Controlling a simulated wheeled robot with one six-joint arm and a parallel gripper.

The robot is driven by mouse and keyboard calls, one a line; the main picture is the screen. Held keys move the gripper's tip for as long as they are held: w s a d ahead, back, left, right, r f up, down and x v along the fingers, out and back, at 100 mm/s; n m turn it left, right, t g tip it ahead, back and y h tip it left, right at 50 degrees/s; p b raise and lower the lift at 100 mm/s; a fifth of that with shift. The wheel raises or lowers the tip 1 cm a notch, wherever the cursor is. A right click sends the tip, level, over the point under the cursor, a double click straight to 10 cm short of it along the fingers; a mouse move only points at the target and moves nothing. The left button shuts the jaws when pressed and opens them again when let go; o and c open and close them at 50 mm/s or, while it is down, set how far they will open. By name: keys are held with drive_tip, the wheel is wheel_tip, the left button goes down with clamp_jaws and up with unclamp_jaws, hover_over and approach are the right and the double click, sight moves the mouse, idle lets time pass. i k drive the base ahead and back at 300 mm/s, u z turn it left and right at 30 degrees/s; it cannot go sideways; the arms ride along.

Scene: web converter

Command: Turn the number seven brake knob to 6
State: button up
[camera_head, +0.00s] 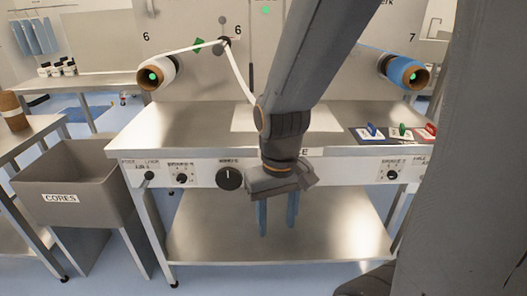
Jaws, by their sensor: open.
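A small dark knob (392,175) sits on the right part of the white front panel, below a label too small to read surely; it is on the same side as the big number 7. Its pointer setting is too small to tell. A similar small knob (181,179) sits on the left part of the panel, on the side of the number 6. My gripper (278,218) hangs in front of the middle of the panel, its two blue fingers apart and pointing down, empty. It is well left of the right knob and touches neither knob.
A larger black knob (230,179) is left of my gripper, and another small knob (149,176) is at the far left. Coloured clips (401,131) lie on the bench at right. A grey cores bin (77,172) stands at left. My arm hides part of the panel.

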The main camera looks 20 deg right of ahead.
sight(392, 176)
drive_tip(key=z, duration=1.15)
drive_tip(key=k, duration=1.1)
drive_tip(key=z, duration=1.2)
drive_tip(key=i, duration=0.5)
drive_tip(key=u, duration=0.05)
